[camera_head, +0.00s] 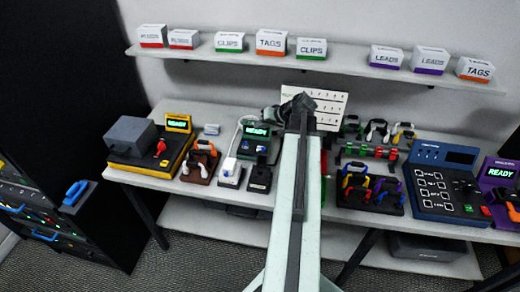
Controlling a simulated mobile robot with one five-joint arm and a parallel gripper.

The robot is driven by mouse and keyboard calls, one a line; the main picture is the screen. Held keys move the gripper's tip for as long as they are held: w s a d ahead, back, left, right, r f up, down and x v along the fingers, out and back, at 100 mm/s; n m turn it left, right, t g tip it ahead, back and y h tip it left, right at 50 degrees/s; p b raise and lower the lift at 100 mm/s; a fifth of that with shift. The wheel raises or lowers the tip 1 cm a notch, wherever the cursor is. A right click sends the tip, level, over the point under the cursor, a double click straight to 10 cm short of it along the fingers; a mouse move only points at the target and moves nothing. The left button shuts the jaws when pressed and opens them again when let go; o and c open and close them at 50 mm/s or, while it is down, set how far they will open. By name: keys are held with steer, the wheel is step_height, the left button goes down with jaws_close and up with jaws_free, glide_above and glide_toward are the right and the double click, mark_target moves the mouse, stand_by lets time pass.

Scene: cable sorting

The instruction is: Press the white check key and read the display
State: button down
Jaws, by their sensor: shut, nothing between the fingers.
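My gripper (270,113) is the dark end of my long pale arm, above the back middle of the bench. Its fingers are small in the picture and look shut and empty. It is just above and behind a grey tester (255,143) whose green display (257,130) reads READY; I see no contact. A blue panel (437,185) at the right has several white-outlined keys (433,188) and a dark, blank display (460,157). I cannot tell which key is the white check key. My arm hides part of the bench's middle.
A yellow-edged station (177,150) and a purple station (493,190) also show READY. Racks with cables (370,190) and a white chart (331,107) stand right of my arm. Labelled boxes (271,42) line the shelf above. A dark drawer cabinet (110,225) stands at left.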

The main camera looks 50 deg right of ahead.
steer(key=shift+s+d, duration=0.3)
steer(key=shift+d, duration=0.05)
steer(key=shift+f, duration=0.1)
step_height(320, 180, down, 9)
steer(key=b, duration=0.9)
stand_by(1.4)
steer(key=shift+f+b, duration=0.25)
steer(key=shift+b, duration=0.05)
